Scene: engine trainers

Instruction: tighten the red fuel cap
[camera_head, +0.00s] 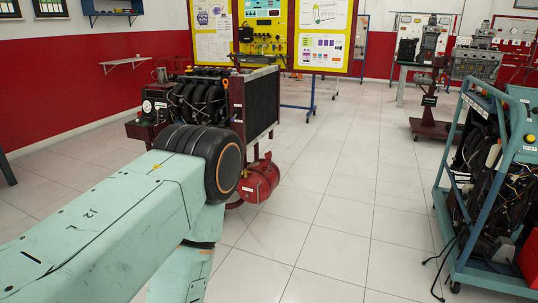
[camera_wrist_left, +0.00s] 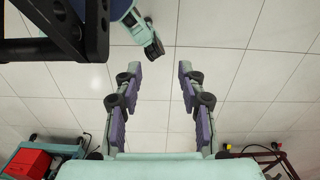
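A red cylindrical tank (camera_head: 260,180) sits low at the near right side of the engine trainer (camera_head: 255,104). A small part stands on top of the tank, but I cannot tell whether it is the red fuel cap. My left arm comes in from the left in the head view and covers part of the trainer; its gripper is out of sight there. In the left wrist view my left gripper (camera_wrist_left: 159,68) is open, its two purple-padded fingers wide apart with only floor tiles between them. My right gripper is not identifiable in either view.
A teal wheeled trainer (camera_head: 462,190) with cables stands at the right, a red box (camera_head: 531,255) on it. Another trainer on a dark red stand (camera_head: 430,130) is farther back. Yellow display boards (camera_head: 290,35) stand behind. The tiled floor between is clear.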

